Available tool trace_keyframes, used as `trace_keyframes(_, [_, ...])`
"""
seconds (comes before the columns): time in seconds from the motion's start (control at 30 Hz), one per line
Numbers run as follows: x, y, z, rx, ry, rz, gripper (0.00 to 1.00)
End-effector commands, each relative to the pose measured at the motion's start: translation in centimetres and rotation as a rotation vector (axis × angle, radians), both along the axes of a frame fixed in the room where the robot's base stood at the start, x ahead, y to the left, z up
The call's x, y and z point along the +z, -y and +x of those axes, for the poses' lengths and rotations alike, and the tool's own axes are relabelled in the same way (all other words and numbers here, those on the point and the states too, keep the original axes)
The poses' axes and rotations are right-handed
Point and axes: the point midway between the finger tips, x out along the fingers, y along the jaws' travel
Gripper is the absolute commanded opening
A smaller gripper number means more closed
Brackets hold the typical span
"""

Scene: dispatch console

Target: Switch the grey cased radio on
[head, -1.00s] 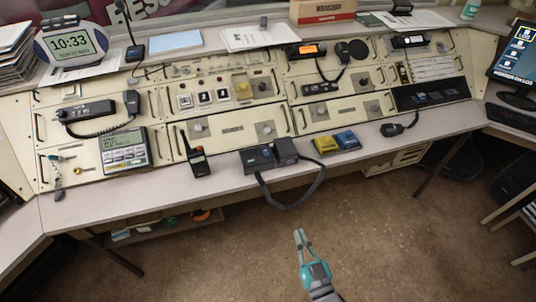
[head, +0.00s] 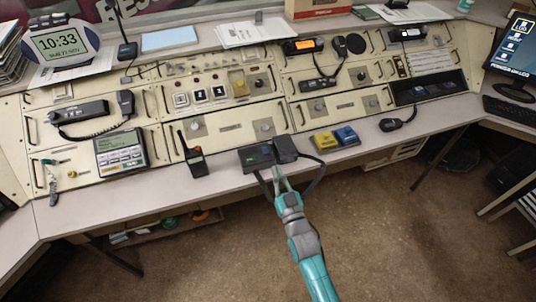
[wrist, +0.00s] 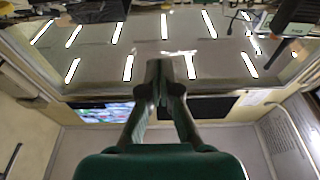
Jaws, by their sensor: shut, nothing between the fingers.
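A dark grey cased radio (head: 256,157) sits on the desk near its front edge, with a handset (head: 285,149) at its right side and a thick cord looping below. I take this as the grey cased radio, though other dark units show on the panels. My gripper (head: 279,174) is just in front of it, by the cord loop, pointing at the desk edge. Its fingers are shut and empty. In the wrist view my gripper (wrist: 167,66) is shut before a glossy surface, with dark objects cut off at the top edge. The radio's switch is too small to make out.
A handheld radio (head: 194,158) stands left of the cased radio. Panel-mounted units with corded handsets are behind. The desk strip between the handheld radio and the grey telephone-like console (head: 119,152) is narrow.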

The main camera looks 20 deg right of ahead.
Motion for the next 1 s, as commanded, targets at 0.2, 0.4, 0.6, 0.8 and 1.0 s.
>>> trace_keyframes(0.2, [0.1,0.0,0.2,0.000,0.001,0.000,0.00])
trace_keyframes(0.4, [0.6,0.0,2.2,0.000,0.003,0.000,0.00])
trace_keyframes(0.6, [1.4,0.0,5.7,0.000,0.002,0.000,0.00])
trace_keyframes(0.8, [2.1,0.0,9.1,0.000,0.002,0.000,0.00])
trace_keyframes(1.0, [-0.2,0.0,9.5,0.000,-0.003,0.001,0.00])
